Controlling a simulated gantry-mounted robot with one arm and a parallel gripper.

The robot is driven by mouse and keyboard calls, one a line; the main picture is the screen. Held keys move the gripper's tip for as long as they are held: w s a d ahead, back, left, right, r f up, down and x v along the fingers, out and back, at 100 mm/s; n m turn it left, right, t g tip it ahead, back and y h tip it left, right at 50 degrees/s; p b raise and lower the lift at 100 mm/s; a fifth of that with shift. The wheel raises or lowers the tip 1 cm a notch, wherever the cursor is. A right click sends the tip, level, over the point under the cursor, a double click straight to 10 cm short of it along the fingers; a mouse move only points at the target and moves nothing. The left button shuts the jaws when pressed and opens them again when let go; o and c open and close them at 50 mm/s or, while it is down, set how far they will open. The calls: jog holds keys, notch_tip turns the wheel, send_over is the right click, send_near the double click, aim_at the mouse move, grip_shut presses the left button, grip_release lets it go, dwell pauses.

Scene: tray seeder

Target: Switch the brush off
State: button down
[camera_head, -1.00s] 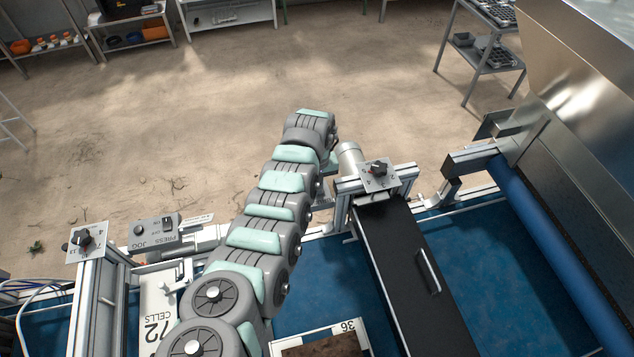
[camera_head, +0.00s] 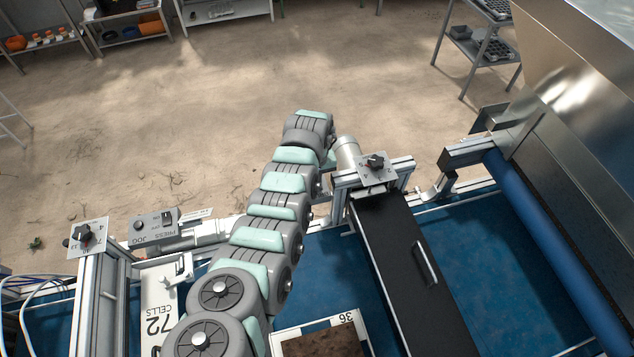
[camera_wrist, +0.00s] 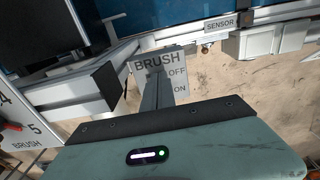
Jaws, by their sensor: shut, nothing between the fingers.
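The brush switch plate (camera_wrist: 178,66) is in the wrist view, a grey plate lettered BRUSH, with OFF above ON at its right side. My gripper (camera_wrist: 157,82) is shut and empty, its fingers in front of the left part of this plate. The fingers cover the switch itself, so I cannot tell its position or whether they touch it. A brush dial plate (camera_wrist: 22,138) with a red-marked knob is at the left edge of the wrist view. In the head view my arm hides the gripper and the switch.
A dial on a post (camera_head: 375,162) stands beside the black cover (camera_head: 408,265) and close to my arm's end. A PRESS JOG box (camera_head: 153,226) is at the left. A grey sensor box (camera_wrist: 262,40) is at the upper right of the wrist view. Open floor lies beyond.

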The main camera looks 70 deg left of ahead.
jog(key=shift+a, duration=0.1)
jog(key=shift+w+a+r+b, duration=0.15)
jog(key=shift+a+r+b, duration=0.15)
jog(key=shift+a+b, duration=0.55)
jog(key=shift+d, duration=0.25)
jog(key=shift+r, duration=0.15)
jog(key=r+p, duration=0.3)
jog(key=shift+d+r, duration=0.3)
jog(key=shift+d, duration=0.05)
jog(key=shift+d+r, duration=0.15)
jog(key=shift+r, duration=0.55)
notch_tip(320, 180, up, 9)
jog(key=d+p, duration=0.2)
jog(key=shift+s+f+p, duration=0.2)
jog(key=shift+s+p, duration=0.05)
jog(key=shift+p, duration=0.1)
